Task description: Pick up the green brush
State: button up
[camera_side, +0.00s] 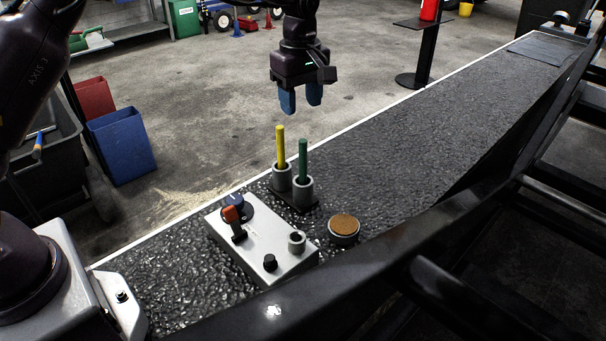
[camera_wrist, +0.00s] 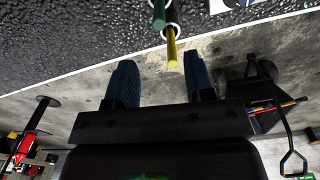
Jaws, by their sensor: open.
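The green brush (camera_side: 303,158) stands upright in a grey cup of a double holder on the dark belt in the side view. A yellow stick (camera_side: 281,146) stands in the other grey cup just left of it. In the wrist view the green brush (camera_wrist: 159,14) shows at the top edge, beside the yellow stick (camera_wrist: 172,52). Their lower ends are hidden inside the cups. My gripper (camera_side: 301,104) has blue fingers pointing down and hangs above the two sticks, apart from them. In the wrist view my gripper (camera_wrist: 160,72) is open with nothing between its fingers.
A white control box (camera_side: 262,243) with an orange-red lever, a black knob and a small grey tube sits in front of the holder (camera_side: 302,190). A round brown-topped button (camera_side: 344,227) is to its right. The textured belt (camera_side: 420,130) is clear toward the back right. A dark rail crosses the foreground.

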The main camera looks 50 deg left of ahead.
aim_at(303, 156)
jog(key=shift+s+f+n, duration=0.1)
jog(key=shift+n, duration=0.6)
notch_tip(303, 156, down, 7)
jog(key=shift+f, duration=0.15)
jog(key=shift+d+f, duration=0.15)
jog(key=shift+f, duration=1.25)
jog(key=shift+d+f, duration=0.1)
jog(key=shift+f, duration=1.25)
jog(key=shift+c, duration=0.3)
grip_shut()
